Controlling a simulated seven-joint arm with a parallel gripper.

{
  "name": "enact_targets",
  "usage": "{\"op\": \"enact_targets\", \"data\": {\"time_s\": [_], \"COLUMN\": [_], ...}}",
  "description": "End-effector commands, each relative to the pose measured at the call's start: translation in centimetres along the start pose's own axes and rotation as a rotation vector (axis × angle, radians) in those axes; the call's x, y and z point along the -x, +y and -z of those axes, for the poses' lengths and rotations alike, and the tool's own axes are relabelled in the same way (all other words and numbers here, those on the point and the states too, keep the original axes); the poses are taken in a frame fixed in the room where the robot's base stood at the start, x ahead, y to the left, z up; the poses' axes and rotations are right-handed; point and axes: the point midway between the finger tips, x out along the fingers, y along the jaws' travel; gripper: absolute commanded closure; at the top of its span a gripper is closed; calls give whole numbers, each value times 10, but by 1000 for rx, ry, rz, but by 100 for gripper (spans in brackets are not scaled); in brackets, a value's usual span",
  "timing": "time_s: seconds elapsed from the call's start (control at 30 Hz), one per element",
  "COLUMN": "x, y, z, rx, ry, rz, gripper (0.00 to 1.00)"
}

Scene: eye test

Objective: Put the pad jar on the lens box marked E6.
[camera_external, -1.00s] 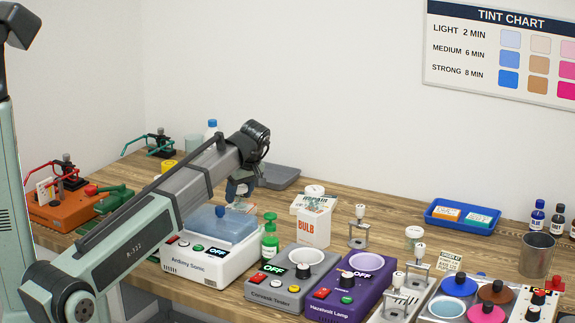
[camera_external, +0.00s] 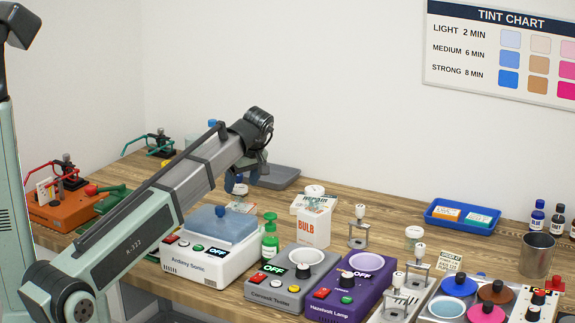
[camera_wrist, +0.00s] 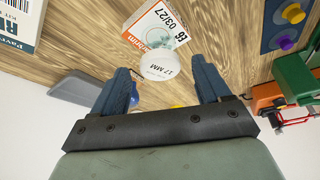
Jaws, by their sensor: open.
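My gripper (camera_external: 238,182) is open, behind the pale blue-topped machine. In the wrist view its two blue fingers (camera_wrist: 163,74) are spread. A jar with a white lid marked "17 MM" (camera_wrist: 161,66), apparently the pad jar, shows between and beyond the fingertips, with no visible contact. Its pale green body overlaps a white and orange lens box (camera_wrist: 148,22) marked "03/27". The jar seems to stand on this box, but its base contact is unclear.
A grey tray (camera_external: 275,177) lies behind the gripper. The white machine (camera_external: 203,259), a green pump bottle (camera_external: 270,240) and the BULB box (camera_external: 313,228) stand nearer. A blue tray (camera_external: 436,221) holds two small boxes at the right.

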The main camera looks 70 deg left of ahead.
Motion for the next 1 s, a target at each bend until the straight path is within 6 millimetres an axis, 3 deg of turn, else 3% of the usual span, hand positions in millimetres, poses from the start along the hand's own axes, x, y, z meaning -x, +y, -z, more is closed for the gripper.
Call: {"op": "enact_targets", "data": {"time_s": [0.2, 0.5, 1.0], "x": [40, 74, 79], "y": [1, 1, 0], "z": [0, 0, 0], "rx": [0, 1, 0], "ry": [1, 1, 0], "rz": [-2, 0, 1], "gripper": [24, 24, 24]}}
